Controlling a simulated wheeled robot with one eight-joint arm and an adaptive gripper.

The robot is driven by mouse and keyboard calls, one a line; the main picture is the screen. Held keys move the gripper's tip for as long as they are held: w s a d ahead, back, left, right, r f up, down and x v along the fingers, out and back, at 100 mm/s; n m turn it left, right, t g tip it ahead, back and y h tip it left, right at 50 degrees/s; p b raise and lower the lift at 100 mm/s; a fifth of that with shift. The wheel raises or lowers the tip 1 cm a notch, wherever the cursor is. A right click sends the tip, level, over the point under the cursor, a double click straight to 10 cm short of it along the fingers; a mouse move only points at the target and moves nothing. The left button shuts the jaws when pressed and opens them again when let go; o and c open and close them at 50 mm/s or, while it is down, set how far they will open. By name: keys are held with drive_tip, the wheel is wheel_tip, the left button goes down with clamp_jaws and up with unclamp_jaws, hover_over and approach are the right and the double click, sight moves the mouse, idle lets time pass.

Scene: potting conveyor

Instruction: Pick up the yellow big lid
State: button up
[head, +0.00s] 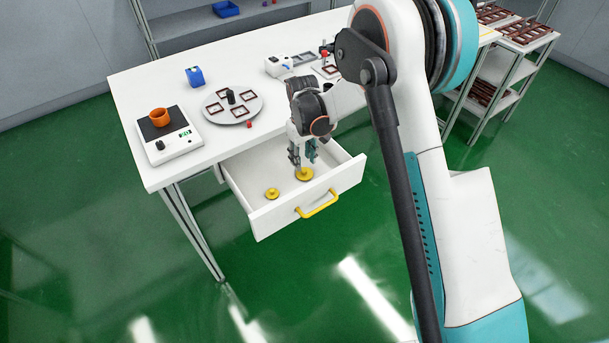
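The big yellow lid (304,175) lies in the open white drawer (269,218), in the middle of it. A smaller yellow lid (272,193) lies in the drawer to its left and nearer the front. My gripper (303,163) points down into the drawer just above the big lid. Its two fingers look apart, one on the left and one on the right. The fingertips partly cover the lid's far side. I cannot tell whether they touch the lid or its knob.
The drawer's front with its yellow handle (318,204) and its side walls surround the lids. On the white table (180,88) stand a scale (176,146) with an orange pot (160,117), a round plate (217,112) with small frames, and a blue box (195,77).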

sight(305, 170)
drive_tip(key=f, duration=0.1)
drive_tip(key=f+b, duration=0.1)
drive_tip(key=f, duration=0.1)
drive_tip(key=f+b, duration=0.1)
drive_tip(key=f, duration=0.1)
drive_tip(key=shift+d, duration=0.25)
drive_tip(key=shift+s+r, duration=0.1)
drive_tip(key=c, duration=0.8)
